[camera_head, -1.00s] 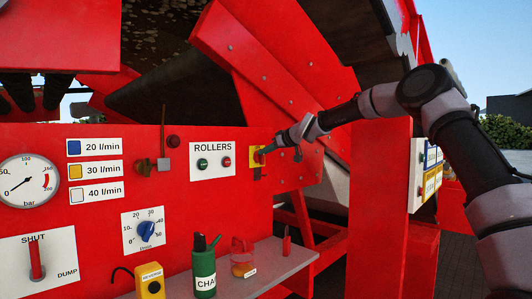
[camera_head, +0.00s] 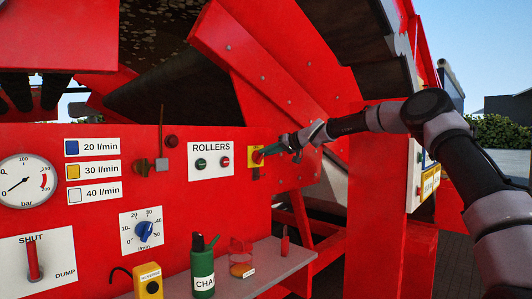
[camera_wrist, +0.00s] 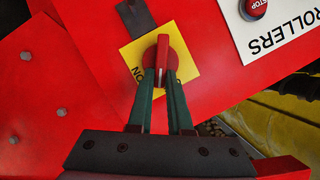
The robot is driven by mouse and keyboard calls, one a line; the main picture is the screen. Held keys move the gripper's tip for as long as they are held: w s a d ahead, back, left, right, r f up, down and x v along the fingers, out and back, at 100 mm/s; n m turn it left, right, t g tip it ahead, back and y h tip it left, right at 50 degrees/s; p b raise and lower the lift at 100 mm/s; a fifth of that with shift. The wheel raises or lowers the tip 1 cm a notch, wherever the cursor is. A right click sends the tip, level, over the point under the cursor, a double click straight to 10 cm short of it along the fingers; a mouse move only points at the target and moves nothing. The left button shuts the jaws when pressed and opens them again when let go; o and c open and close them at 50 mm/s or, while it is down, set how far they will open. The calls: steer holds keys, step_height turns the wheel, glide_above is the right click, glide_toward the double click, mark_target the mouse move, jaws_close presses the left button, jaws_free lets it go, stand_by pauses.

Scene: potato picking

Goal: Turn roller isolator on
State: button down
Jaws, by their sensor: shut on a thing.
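The roller isolator is a red rotary handle (camera_wrist: 163,62) on a yellow plate (camera_wrist: 138,72) on the red machine panel. It also shows in the head view as a yellow plate (camera_head: 255,174) right of the ROLLERS sign. In the wrist view my gripper (camera_wrist: 160,78) has its two green fingers on either side of the handle, shut on it. The handle lies roughly along the fingers. Part of the word "ON" shows on the plate's left. In the head view my gripper (camera_head: 266,152) reaches the isolator from the right and covers part of it.
The ROLLERS sign (camera_head: 210,161) has a green and a red button, left of the isolator. A red post (camera_head: 376,200) stands to the right.

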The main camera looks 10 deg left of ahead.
steer(key=m+y, duration=0.1)
steer(key=m, duration=0.2)
steer(key=f+m+g+y, duration=0.1)
steer(key=m+y, duration=0.1)
steer(key=m, duration=0.1)
steer(key=f+m+y, duration=0.1)
steer(key=m, duration=0.1)
steer(key=shift+w+d+f+m+y, duration=0.1)
steer(key=shift+w+d+m+y, duration=0.2)
steer(key=shift+w+m, duration=0.1)
stand_by(0.5)
steer(key=c, duration=0.8)
jaws_free()
steer(key=shift+a, duration=0.1)
steer(key=shift+c, duration=0.2)
steer(key=v, duration=1.1)
